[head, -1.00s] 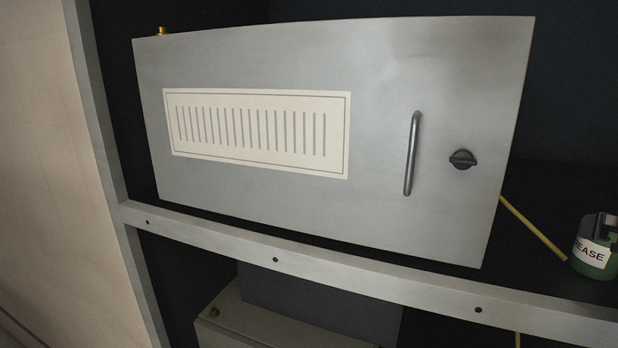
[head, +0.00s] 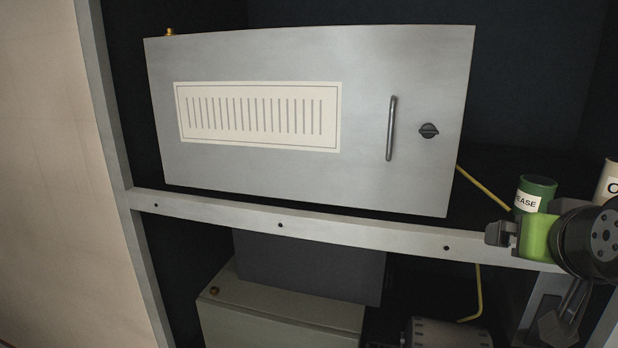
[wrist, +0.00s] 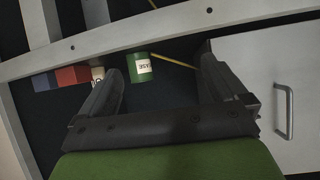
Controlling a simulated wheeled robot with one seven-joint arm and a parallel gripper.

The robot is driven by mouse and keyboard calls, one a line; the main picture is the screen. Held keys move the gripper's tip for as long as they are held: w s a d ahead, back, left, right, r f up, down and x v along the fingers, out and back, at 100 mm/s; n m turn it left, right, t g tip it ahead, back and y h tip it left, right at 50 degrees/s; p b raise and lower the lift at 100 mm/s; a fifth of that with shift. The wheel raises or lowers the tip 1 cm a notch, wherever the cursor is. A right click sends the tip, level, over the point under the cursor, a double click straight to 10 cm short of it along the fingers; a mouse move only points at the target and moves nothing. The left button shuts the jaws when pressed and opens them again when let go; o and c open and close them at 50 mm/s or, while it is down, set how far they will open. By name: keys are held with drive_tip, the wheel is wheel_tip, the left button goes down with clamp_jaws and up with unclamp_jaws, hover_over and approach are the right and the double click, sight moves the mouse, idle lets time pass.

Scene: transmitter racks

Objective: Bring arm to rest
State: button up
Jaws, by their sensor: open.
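My gripper (head: 500,233) shows at the right of the head view, in front of the shelf rail, with its green wrist housing behind it. In the wrist view my gripper (wrist: 160,64) has its two dark fingers spread wide, with nothing between them. The grey cabinet (head: 360,75), door shut, stands on the shelf to the left of my gripper, with a vent plate, a bar handle (head: 391,128) and a dark knob (head: 429,130). The handle also shows at the right of the wrist view (wrist: 283,112). My gripper is apart from the cabinet.
A green grease can (head: 535,190) stands on the shelf just behind my gripper; it also shows beyond the fingers in the wrist view (wrist: 140,68). A pale can (head: 608,182) is at the right edge. The shelf rail (head: 330,232) runs across. Boxes (head: 280,318) sit below.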

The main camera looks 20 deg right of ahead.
drive_tip(key=a+f+n+y+b, duration=0.3)
drive_tip(key=a+f+y, duration=0.1)
drive_tip(key=a+f, duration=0.95)
drive_tip(key=s+a+f+n+g+y+b, duration=0.1)
drive_tip(key=s+a+f+n+g, duration=0.1)
drive_tip(key=a+f, duration=0.3)
drive_tip(key=s+a+f+n+g+y+b, duration=0.1)
drive_tip(key=s+a+f+n+g+b, duration=0.1)
drive_tip(key=s+a+f, duration=0.3)
wheel_tip(320, 180, down, 5)
drive_tip(key=shift+s+a+r+y, duration=0.15)
drive_tip(key=shift+s+a+y, duration=0.05)
drive_tip(key=shift+a+y, duration=0.2)
